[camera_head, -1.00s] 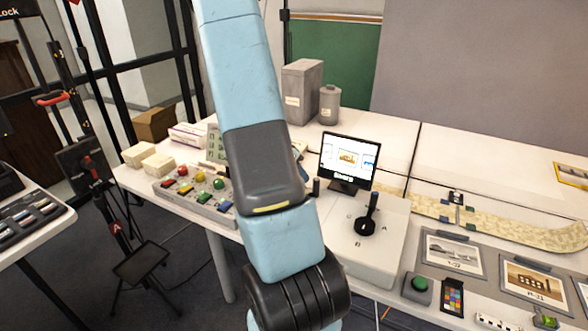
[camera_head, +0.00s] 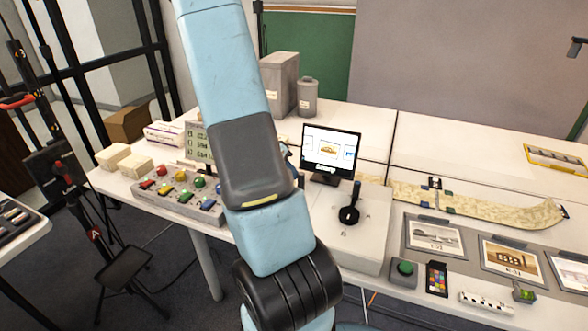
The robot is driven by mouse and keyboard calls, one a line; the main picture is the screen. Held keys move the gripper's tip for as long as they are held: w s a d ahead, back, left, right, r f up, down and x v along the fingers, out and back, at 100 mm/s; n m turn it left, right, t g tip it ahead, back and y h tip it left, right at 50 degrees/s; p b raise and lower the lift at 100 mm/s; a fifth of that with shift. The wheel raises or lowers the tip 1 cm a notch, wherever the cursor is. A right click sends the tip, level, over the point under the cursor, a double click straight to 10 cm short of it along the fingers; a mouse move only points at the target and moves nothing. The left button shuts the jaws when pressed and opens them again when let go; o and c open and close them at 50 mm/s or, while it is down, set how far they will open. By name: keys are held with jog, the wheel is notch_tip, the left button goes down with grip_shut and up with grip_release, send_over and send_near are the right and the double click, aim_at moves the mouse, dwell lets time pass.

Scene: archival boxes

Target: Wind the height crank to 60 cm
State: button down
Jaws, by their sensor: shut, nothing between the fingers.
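A black upright stand (camera_head: 66,177) with red parts is at the left, beside the table. A red handle (camera_head: 15,102) shows on it near the left edge. I cannot tell whether this is the height crank, and no height scale is readable. My blue and dark grey arm crosses the middle of the view. My gripper is not in view.
The white table (camera_head: 330,110) holds a button panel (camera_head: 180,198), a small screen (camera_head: 331,149), a black lever (camera_head: 350,213) on a white box, pictures (camera_head: 435,237) and a green button (camera_head: 404,268). Grey boxes (camera_head: 279,84) stand behind. Dark floor lies between stand and table.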

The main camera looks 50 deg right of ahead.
dwell(0.3)
jog(key=shift+a+r, duration=0.1)
jog(key=shift+r, duration=0.05)
jog(key=v, duration=1.3)
jog(key=shift+w, duration=0.2)
jog(key=shift+a+r, duration=0.1)
dwell(0.4)
